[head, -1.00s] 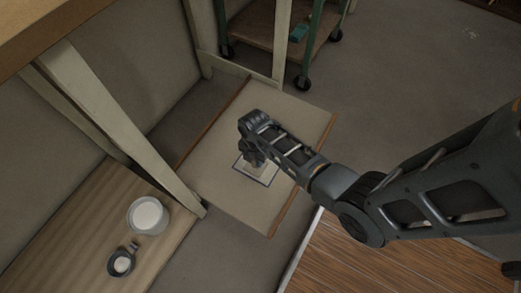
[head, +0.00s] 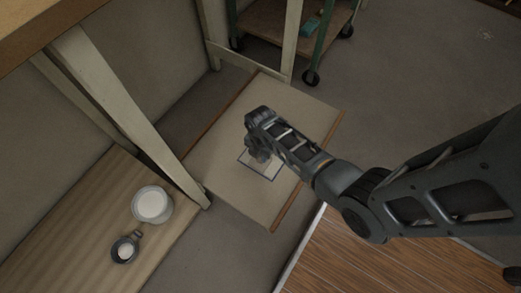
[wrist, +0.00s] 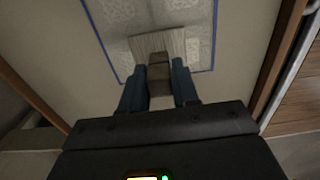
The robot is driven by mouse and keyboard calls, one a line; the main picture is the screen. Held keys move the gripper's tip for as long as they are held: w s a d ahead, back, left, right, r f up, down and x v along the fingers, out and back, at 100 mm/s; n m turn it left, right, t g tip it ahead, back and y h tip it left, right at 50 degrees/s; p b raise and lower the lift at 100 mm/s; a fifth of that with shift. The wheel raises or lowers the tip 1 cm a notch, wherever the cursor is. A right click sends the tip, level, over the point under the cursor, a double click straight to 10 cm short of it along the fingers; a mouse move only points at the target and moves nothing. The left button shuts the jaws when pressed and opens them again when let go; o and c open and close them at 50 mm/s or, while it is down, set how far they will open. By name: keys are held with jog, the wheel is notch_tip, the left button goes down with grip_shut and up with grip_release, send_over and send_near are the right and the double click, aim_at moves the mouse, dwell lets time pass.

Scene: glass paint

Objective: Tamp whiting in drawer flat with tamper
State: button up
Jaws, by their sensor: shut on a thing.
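My gripper (wrist: 159,85) is shut on the tamper (wrist: 158,45), a pale wooden block with a darker handle between the blue fingers in the wrist view. The tamper is over the whiting (wrist: 200,35), a pale speckled patch inside a blue outline in the drawer (head: 225,185). I cannot tell whether the tamper touches the whiting. In the head view my gripper (head: 262,158) points down over the outlined patch and hides the tamper and part of the whiting.
A bowl of white powder (head: 152,205) and a small dark cup with white contents (head: 125,249) stand on a wooden surface (head: 60,240) at the lower left. A table leg (head: 125,115) slants beside the drawer. A wheeled cart (head: 290,35) stands behind.

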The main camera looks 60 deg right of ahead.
jog(key=shift+f, duration=0.35)
dwell(1.2)
jog(key=shift+r+p, duration=1.2)
jog(key=shift+p, duration=0.05)
jog(key=shift+d+b, duration=0.4)
jog(key=shift+d, duration=3.2)
jog(key=shift+f, duration=0.1)
jog(key=shift+f+b, duration=0.6)
jog(key=shift+f, duration=0.15)
